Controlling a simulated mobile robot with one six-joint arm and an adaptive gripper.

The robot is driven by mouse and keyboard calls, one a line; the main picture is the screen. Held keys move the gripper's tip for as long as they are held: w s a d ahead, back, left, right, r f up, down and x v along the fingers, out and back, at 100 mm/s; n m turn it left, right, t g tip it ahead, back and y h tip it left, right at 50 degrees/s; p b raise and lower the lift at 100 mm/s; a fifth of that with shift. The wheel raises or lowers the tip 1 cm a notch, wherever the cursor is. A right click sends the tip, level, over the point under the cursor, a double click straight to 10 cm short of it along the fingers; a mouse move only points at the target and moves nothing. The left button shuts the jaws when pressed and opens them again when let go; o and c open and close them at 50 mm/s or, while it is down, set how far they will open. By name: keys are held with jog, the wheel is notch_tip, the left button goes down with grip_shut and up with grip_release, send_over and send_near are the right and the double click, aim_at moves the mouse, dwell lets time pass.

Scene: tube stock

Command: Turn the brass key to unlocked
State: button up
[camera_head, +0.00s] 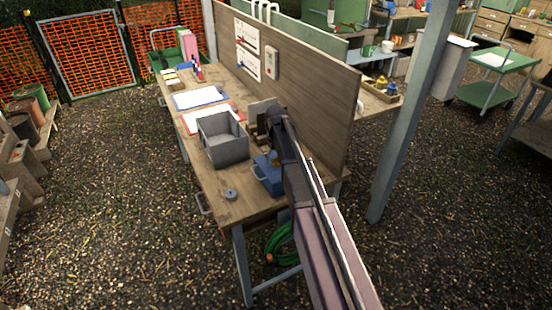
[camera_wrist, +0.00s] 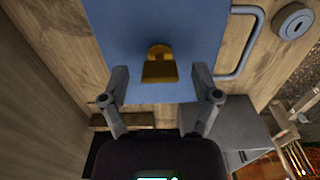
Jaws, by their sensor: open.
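The brass key (camera_wrist: 160,66) sits on the face of a blue box (camera_wrist: 120,24) in the wrist view, between the two fingers of my gripper (camera_wrist: 160,80). The fingers are apart, one on each side of the key. I cannot tell whether either touches it. In the head view the blue box (camera_head: 268,178) stands on the near part of the workbench, with my arm reaching over from the right. A small bit of brass shows at its top there. The key's lock markings are not readable.
A grey open bin (camera_head: 222,150) stands beside the blue box on the workbench (camera_head: 238,205). A round grey disc (camera_head: 230,194) lies near the front edge. A wooden panel (camera_head: 310,95) rises along the bench's right side.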

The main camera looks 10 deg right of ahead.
aim_at(276, 158)
jog(key=shift+n, duration=1.9)
jog(key=n, duration=0.3)
jog(key=shift+n, duration=0.4)
notch_tip(276, 158, up, 14)
jog(key=p, duration=1.4)
jog(key=s+a+f+m+b, duration=0.1)
jog(key=s+f+m+b, duration=0.4)
jog(key=s+f+b, duration=0.4)
jog(key=s+a+f+m+b, duration=0.1)
jog(key=s+f+m+b, duration=0.4)
jog(key=s+f+b, duration=0.5)
jog(key=s, duration=0.8)
jog(key=shift+a+m, duration=0.3)
